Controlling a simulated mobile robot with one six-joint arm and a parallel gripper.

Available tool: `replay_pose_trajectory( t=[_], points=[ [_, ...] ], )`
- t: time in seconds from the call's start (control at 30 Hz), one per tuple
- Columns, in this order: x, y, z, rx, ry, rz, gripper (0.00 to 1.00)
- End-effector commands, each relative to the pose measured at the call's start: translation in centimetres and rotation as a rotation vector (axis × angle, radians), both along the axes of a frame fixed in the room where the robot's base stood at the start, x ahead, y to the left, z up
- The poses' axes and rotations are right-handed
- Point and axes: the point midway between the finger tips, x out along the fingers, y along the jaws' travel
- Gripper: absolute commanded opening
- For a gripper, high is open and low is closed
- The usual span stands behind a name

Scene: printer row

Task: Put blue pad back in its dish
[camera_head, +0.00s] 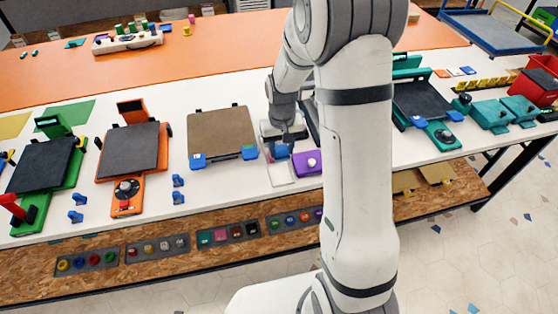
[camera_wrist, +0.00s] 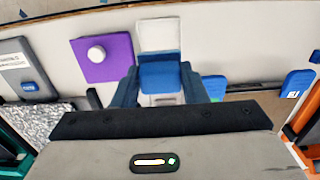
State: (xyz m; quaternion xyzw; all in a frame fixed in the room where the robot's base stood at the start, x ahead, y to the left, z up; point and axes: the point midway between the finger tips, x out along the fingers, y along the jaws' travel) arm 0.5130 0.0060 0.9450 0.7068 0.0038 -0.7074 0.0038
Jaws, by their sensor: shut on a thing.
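My gripper (camera_wrist: 160,88) is shut on the blue pad (camera_wrist: 160,72), which sits between its two dark fingers in the wrist view. In the head view the pad (camera_head: 281,152) shows small under my gripper (camera_head: 284,142), partly hidden by it. A pale, shallow dish (camera_wrist: 159,34) shows just beyond the pad in the wrist view. The dish (camera_head: 280,178) also shows in the head view, on the white table in front of the pad. The pad overlaps the dish in both views; I cannot tell whether they touch.
A purple block with a white knob (camera_head: 309,163) stands close to the right of the dish. A press with a brown plate and blue clamps (camera_head: 221,133) is to the left. An orange press (camera_head: 130,150) is further left. The table's front edge is near.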

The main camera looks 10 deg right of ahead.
Motion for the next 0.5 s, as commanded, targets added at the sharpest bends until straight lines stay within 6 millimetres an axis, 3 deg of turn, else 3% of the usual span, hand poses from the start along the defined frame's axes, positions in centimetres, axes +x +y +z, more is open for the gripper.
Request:
replay_pose_trajectory(
  t=[0.3,0.5],
  points=[
    [-0.2,-0.1,-4.7,0.0,0.006,-0.003,0.18],
    [-0.2,-0.2,-6.6,0.0,0.005,-0.005,0.18]
  ],
)
